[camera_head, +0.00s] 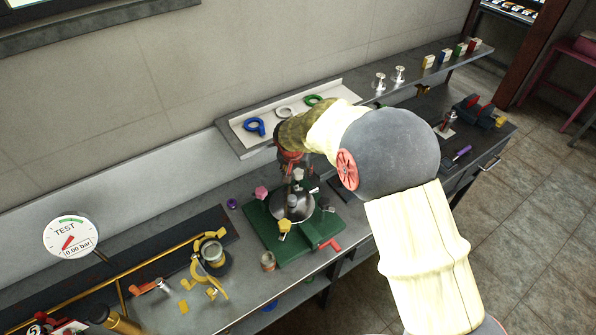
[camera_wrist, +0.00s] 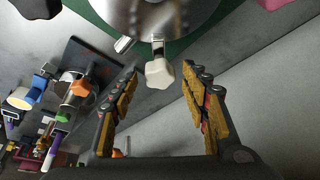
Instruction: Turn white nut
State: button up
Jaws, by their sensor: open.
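The white nut (camera_wrist: 160,73) is a lobed knob on a short metal stem at the rim of a round steel lid (camera_wrist: 125,12) in the wrist view. In the head view the white nut (camera_head: 299,174) shows at the back of the lid (camera_head: 292,207), on a green base (camera_head: 262,235). My gripper (camera_wrist: 166,82) is open, its two yellow-padded fingers apart on either side below the nut. In the wrist view the nut appears between and just beyond the fingertips, with no visible contact. In the head view my gripper (camera_head: 293,163) is partly hidden by my arm.
A pink knob (camera_head: 261,193) and a yellow knob (camera_head: 285,226) sit around the lid. A shelf (camera_head: 240,146) with coloured rings is behind. A brass clamp (camera_head: 205,275) and pressure gauge (camera_head: 70,237) stand left. A vise (camera_head: 478,111) is at far right.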

jog(key=shift+f, duration=0.1)
jog(key=shift+c, duration=1)
jog(key=c, duration=1)
jog(key=shift+o, duration=0.2)
